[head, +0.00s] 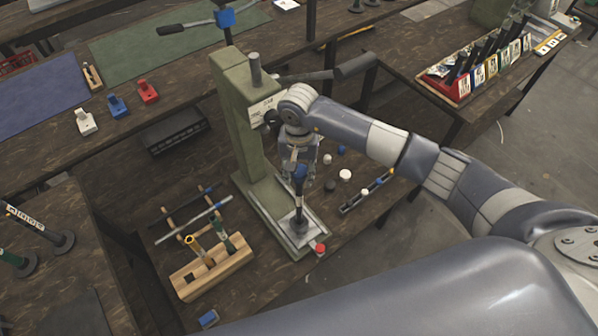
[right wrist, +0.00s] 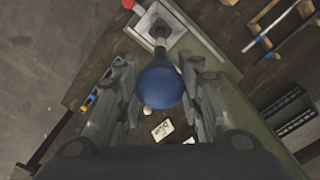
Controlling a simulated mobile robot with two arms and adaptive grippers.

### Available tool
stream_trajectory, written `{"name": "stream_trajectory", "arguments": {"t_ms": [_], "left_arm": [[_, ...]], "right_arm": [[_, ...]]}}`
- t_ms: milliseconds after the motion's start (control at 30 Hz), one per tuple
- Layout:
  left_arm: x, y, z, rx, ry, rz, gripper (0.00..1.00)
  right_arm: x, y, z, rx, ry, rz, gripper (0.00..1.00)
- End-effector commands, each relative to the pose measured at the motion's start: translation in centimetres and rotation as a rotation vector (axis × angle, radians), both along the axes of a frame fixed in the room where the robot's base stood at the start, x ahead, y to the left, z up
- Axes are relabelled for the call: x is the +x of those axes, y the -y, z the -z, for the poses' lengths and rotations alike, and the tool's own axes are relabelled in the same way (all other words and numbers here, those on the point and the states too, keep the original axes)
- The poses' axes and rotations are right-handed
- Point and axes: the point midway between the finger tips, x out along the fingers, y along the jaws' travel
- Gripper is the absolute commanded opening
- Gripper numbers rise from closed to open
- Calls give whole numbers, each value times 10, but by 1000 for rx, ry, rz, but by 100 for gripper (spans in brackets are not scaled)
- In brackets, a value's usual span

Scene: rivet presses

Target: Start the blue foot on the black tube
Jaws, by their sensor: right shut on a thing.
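The blue foot (head: 300,171) is between the fingers of my right gripper (head: 301,162). In the right wrist view it is a round blue knob (right wrist: 160,88) between the two fingers. The black tube (head: 299,206) stands upright on the plate of the green press (head: 243,130), straight below the foot; its top (right wrist: 160,36) shows past the foot in the right wrist view. Foot and tube look in line in the head view, but I cannot tell whether they touch. My left gripper is out of view.
A wooden rack (head: 212,268) with tubes stands left of the press base. A red cap (head: 320,249) lies by the plate's front corner, and white and dark caps (head: 345,175) lie to the right. The press lever (head: 353,67) reaches right above my arm.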

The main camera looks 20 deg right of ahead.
Motion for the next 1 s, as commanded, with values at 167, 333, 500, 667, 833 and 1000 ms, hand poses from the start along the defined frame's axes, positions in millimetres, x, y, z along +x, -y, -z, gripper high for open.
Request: {"name": "stream_trajectory", "arguments": {"t_ms": [167,333,500,667,833,1000], "left_arm": [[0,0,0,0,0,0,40],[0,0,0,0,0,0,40],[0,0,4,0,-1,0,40],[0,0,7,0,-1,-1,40],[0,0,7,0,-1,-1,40],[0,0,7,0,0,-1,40]], "right_arm": [[0,0,0,0,0,0,18],[0,0,0,0,0,0,18],[0,0,1,0,1,0,18],[0,1,1,0,1,0,18],[0,0,0,0,0,0,18],[0,0,0,0,0,0,18]]}}
